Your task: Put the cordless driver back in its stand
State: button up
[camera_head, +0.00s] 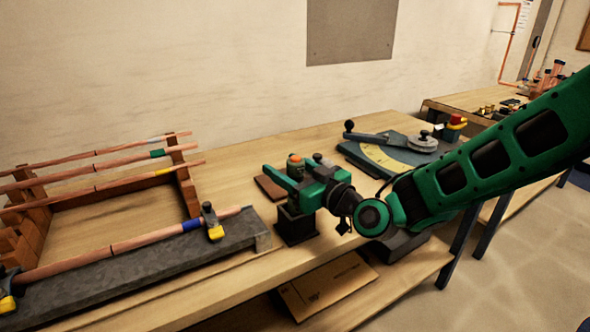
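My gripper (284,186) is green and reaches in from the right, over the front of the wooden bench. An upright piece with an orange and grey-green top (295,162) shows at its fingers; it looks like part of the cordless driver. The gripper hides most of it, and I cannot tell whether the fingers press on it. A black block-shaped stand (297,228) is directly below the gripper, near the bench's front edge. The stand's opening is hidden, so I cannot tell whether the driver is in it or above it.
A wooden rack with copper pipes (95,165) is at left. In front, a dark slab (135,262) carries a pipe and yellow-ended clamps (212,221). A brown pad (269,188) lies behind the gripper. A bender with a yellow scale (392,160) is at right. Cardboard (325,287) lies on the lower shelf.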

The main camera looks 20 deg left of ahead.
jog(key=shift+d+f, duration=0.1)
jog(key=shift+d, duration=0.05)
jog(key=v, duration=1)
jog(key=shift+s+d, duration=0.15)
jog(key=shift+d, duration=0.1)
